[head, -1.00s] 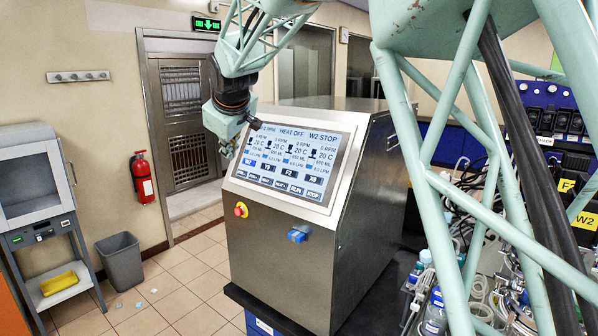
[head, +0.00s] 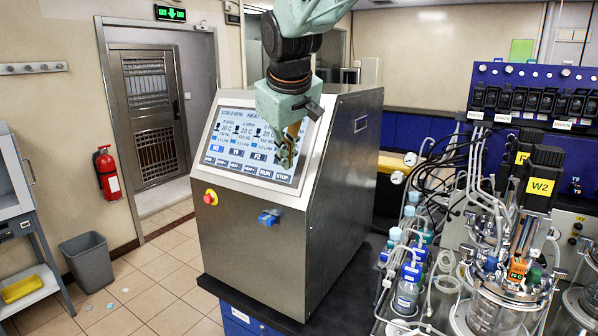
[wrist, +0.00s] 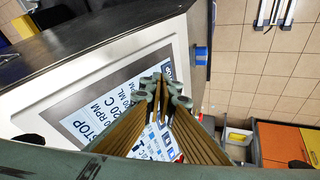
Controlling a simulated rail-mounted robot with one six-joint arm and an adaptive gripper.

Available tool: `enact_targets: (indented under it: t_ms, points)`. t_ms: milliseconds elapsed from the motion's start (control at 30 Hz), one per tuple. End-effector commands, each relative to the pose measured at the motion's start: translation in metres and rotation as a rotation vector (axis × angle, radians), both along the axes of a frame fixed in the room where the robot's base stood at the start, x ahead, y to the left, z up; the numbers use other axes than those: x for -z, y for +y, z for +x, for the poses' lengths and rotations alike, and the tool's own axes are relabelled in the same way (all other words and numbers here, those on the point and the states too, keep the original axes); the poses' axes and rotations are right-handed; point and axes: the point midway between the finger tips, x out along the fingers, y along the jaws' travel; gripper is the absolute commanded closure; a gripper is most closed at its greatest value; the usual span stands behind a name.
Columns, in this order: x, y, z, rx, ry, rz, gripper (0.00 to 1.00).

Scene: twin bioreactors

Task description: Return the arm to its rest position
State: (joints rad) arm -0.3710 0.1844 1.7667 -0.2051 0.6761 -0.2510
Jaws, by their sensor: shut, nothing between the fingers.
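My gripper (head: 287,148) is in front of the right part of the control cabinet's touchscreen (head: 232,140) in the head view, pointing down. In the wrist view my gripper (wrist: 163,88) has its fingers together with nothing between them. The touchscreen (wrist: 95,118) lies beyond the fingers there. I cannot tell the exact gap between fingertips and screen. The screen shows several columns of readings and a row of buttons, including RUN and STOP; my gripper and wrist cover part of its right side.
The steel control cabinet (head: 325,210) carries a red knob (head: 210,197) and a blue fitting (head: 268,218). Glass bioreactor vessels (head: 505,300), a motor marked W2 (head: 540,185), tubing and bottles (head: 407,290) crowd the right. Floor (head: 150,290) lies open at left, near a grey bin (head: 87,262).

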Motion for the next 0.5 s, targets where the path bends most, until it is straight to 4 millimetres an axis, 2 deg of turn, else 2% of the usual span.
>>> enact_targets:
  t_ms: [33, 200, 500]
  points:
    - [0.002, -0.015, -0.009, 0.024, 0.01, 0.003, 1.0]
    - [0.006, -0.057, -0.042, 0.098, 0.043, 0.013, 1.0]
    - [0.008, -0.109, -0.105, 0.198, 0.078, 0.042, 1.0]
